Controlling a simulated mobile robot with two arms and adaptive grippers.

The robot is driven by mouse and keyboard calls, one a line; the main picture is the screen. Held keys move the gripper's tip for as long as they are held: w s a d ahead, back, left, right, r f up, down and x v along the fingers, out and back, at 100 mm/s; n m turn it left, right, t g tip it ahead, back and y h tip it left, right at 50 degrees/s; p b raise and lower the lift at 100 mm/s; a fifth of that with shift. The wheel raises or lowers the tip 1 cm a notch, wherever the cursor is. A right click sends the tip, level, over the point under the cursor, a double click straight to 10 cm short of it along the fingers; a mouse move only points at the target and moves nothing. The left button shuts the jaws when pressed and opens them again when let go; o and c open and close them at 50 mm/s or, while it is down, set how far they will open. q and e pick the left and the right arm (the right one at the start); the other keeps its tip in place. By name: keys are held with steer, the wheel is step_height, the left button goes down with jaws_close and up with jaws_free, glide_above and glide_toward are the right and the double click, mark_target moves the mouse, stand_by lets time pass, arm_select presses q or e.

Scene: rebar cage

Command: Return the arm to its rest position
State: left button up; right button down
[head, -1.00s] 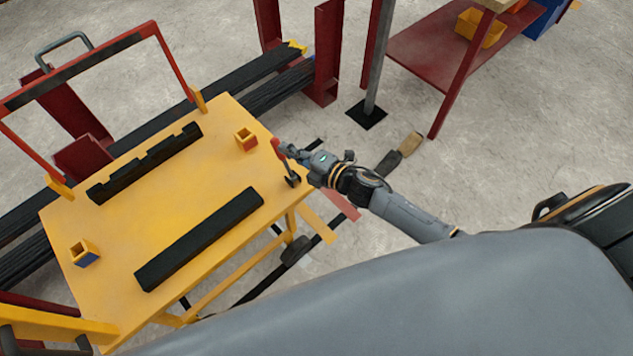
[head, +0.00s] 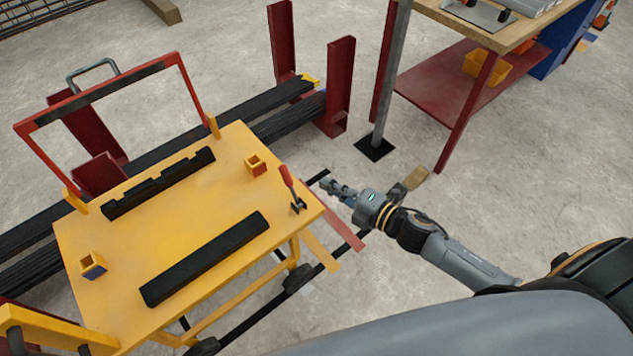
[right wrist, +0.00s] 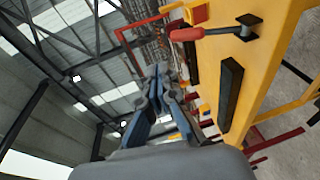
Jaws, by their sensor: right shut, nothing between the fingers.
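My right gripper (head: 333,187) is shut and empty. In the head view it is off the right edge of the yellow cart, apart from the red-handled tool. In the right wrist view the gripper (right wrist: 163,85) points past the cart, its fingertips together. The red-handled tool (head: 287,177) stands in a dark holder at the cart's right corner; it also shows in the right wrist view (right wrist: 188,34). The yellow cart (head: 150,240) fills the left of the head view. My left gripper is not in view.
A workbench (head: 480,30) with a red shelf stands at upper right.

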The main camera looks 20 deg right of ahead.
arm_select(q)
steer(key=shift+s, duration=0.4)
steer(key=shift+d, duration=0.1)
